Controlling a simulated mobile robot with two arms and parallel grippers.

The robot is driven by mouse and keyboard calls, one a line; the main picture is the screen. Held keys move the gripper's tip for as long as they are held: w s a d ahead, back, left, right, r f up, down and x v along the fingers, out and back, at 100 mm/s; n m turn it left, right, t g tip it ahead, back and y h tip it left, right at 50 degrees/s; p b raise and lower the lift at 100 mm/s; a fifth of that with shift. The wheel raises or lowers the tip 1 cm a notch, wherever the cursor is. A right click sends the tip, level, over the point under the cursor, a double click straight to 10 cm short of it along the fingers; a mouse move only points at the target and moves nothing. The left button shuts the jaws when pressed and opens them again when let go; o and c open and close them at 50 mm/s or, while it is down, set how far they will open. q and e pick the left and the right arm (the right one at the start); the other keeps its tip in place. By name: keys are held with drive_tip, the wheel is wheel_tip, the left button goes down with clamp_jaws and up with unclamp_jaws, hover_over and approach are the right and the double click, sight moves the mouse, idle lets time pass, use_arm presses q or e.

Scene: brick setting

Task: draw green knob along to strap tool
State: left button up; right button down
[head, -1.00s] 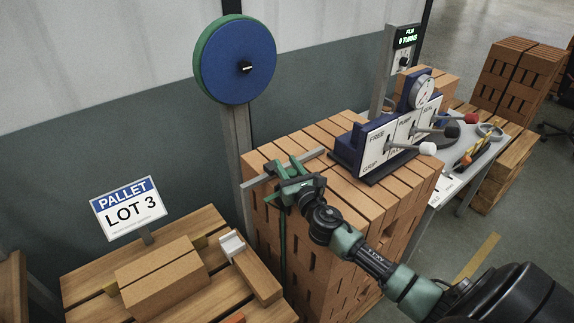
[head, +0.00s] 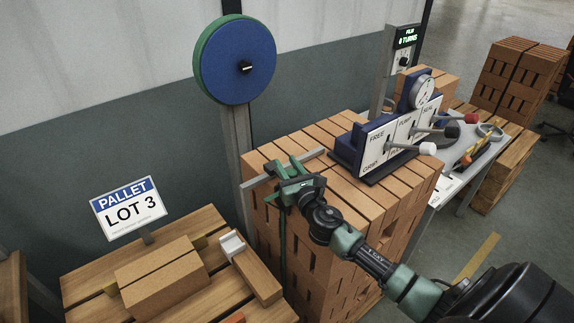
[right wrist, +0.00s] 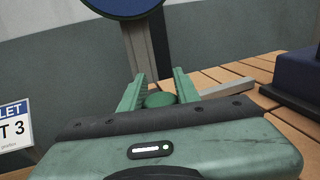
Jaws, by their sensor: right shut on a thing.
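My right gripper (head: 290,171) is at the top left edge of the brick stack (head: 330,235). It is shut on the green knob (right wrist: 160,100), which shows between its fingers in the right wrist view. A green strap (head: 283,235) hangs down the stack's side below the gripper. The blue strap tool (head: 350,150), with a white panel marked FREE, GRIP, PUMP and SEAL and several levers, sits on the stack to the right of the gripper. My left gripper is not in view.
A blue and green reel (head: 237,60) stands on a post behind the stack. A LOT 3 sign (head: 128,208) and loose bricks (head: 160,280) are on the pallet (head: 85,290) at left. A side table (head: 462,172) holds more tools at right. A display post reads 0 TURNS (head: 405,36).

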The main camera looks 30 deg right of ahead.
drive_tip(key=shift+d, duration=0.1)
drive_tip(key=d, duration=0.3)
drive_tip(key=d+b, duration=0.1)
drive_tip(key=d, duration=0.2)
drive_tip(key=d+b, duration=0.1)
drive_tip(key=d, duration=0.2)
drive_tip(key=shift+w, duration=0.35)
drive_tip(key=c, duration=1)
unclamp_jaws()
drive_tip(key=shift+c, duration=0.2)
drive_tip(key=shift+s+a, duration=0.1)
drive_tip(key=shift+s, duration=0.25)
drive_tip(key=s, duration=0.4)
drive_tip(key=s+a+b, duration=0.1)
drive_tip(key=shift+s, duration=0.4)
drive_tip(key=shift+s+a, duration=0.15)
drive_tip(key=shift+s, duration=0.45)
